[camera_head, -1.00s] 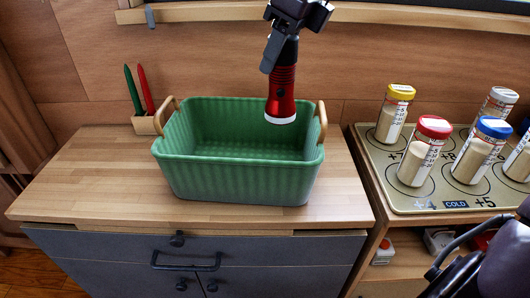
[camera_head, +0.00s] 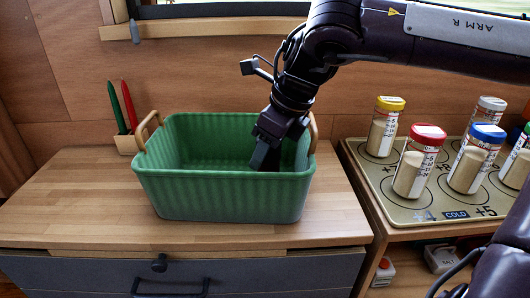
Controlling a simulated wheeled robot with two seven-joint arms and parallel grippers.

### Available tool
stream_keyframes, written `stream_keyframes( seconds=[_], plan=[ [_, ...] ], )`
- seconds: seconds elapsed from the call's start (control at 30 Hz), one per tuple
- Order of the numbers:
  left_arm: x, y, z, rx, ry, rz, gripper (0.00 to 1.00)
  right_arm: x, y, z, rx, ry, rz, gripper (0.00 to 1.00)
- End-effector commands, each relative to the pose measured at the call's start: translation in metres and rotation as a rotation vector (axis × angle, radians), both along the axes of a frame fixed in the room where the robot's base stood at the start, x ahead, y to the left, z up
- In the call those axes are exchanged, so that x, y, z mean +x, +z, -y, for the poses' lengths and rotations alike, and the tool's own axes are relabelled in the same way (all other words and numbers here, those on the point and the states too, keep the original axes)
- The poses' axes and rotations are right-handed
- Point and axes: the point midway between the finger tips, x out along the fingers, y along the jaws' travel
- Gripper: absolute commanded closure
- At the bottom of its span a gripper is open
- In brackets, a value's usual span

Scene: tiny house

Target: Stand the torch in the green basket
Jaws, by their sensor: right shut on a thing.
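The green basket (camera_head: 215,196) with two tan handles stands on the wooden counter top. My right gripper (camera_head: 265,160) reaches down from above into the right part of the basket, its fingers at and below the rim level. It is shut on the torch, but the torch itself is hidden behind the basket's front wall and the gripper. I cannot tell whether the torch touches the basket floor. My left gripper is not in view.
A small wooden holder (camera_head: 127,144) with a green and a red candle-like stick stands behind the basket's left side. Several capped jars (camera_head: 417,160) stand on a marked tray (camera_head: 400,207) at the right. The counter (camera_head: 70,205) is clear left of the basket.

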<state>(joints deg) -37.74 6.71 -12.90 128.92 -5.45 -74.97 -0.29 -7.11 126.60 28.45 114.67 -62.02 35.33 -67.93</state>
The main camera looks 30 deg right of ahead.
Motion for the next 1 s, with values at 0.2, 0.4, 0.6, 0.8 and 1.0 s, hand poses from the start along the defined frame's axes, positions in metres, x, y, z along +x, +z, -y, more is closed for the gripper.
stream_keyframes(
  seconds=[0.2, 0.4, 0.6, 0.8, 1.0],
  plan=[
    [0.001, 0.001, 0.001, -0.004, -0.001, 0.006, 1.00, 0.000, 0.000, 0.000, 0.000, 0.001, 0.002, 1.00],
    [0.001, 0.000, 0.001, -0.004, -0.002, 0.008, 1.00, 0.000, -0.003, 0.000, -0.001, 0.000, 0.000, 0.54],
    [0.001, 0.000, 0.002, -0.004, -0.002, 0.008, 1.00, 0.000, -0.003, 0.000, -0.001, 0.000, 0.000, 0.38],
    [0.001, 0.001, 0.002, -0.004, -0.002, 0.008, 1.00, 0.000, -0.003, 0.000, 0.000, 0.000, 0.001, 0.38],
    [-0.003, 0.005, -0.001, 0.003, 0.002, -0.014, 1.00, -0.004, 0.018, 0.004, -0.002, -0.001, 0.005, 0.38]
  ],
)
